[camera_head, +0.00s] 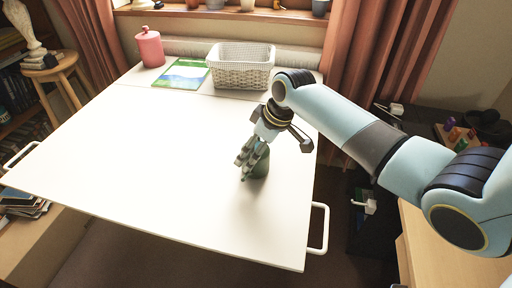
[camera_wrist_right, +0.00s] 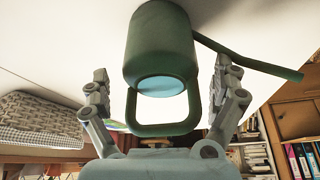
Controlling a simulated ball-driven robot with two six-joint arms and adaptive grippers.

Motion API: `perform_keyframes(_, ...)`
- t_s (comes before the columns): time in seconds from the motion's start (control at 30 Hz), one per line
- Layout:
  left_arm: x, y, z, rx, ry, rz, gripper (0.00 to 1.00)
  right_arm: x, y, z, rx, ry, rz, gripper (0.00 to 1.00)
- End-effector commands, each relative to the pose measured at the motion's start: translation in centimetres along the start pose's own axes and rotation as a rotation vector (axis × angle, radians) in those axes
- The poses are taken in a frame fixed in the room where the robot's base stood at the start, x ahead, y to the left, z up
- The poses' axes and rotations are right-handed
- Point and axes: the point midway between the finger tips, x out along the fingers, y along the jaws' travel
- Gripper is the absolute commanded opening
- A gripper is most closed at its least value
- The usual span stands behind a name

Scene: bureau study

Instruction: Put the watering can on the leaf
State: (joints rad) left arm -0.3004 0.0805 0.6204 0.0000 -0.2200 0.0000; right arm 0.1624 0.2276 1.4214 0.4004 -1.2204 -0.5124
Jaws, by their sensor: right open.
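The green watering can (camera_head: 259,169) is at the right part of the white leaf (camera_head: 150,170), partly hidden by my right gripper (camera_head: 247,160) in the head view. It seems to stand on the leaf, though its base is hard to see. In the right wrist view the can (camera_wrist_right: 160,45) shows its body, a loop handle and a long thin spout pointing right. My right gripper (camera_wrist_right: 162,88) is open, with one finger on each side of the can's handle and a gap on both sides. My left gripper is not in view.
A white wicker basket (camera_head: 240,68), a blue-green picture book (camera_head: 183,74) and a pink canister (camera_head: 150,48) are at the back of the leaf. A metal handle (camera_head: 319,228) sticks out at its right edge. The leaf's left and middle are clear.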

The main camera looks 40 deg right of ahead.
Motion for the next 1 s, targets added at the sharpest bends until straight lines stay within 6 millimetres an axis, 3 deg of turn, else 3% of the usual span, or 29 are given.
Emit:
perform_keyframes(0.27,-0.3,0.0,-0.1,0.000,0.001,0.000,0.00,-1.1,0.1,-0.1,0.000,0.000,0.002,0.96)
perform_keyframes(0.7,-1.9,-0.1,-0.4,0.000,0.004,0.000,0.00,-10.2,0.1,-0.1,-0.003,0.001,0.003,0.96)
perform_keyframes(1.0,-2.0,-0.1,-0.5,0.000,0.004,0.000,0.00,-12.2,0.0,-0.1,0.000,0.000,-0.001,0.96)
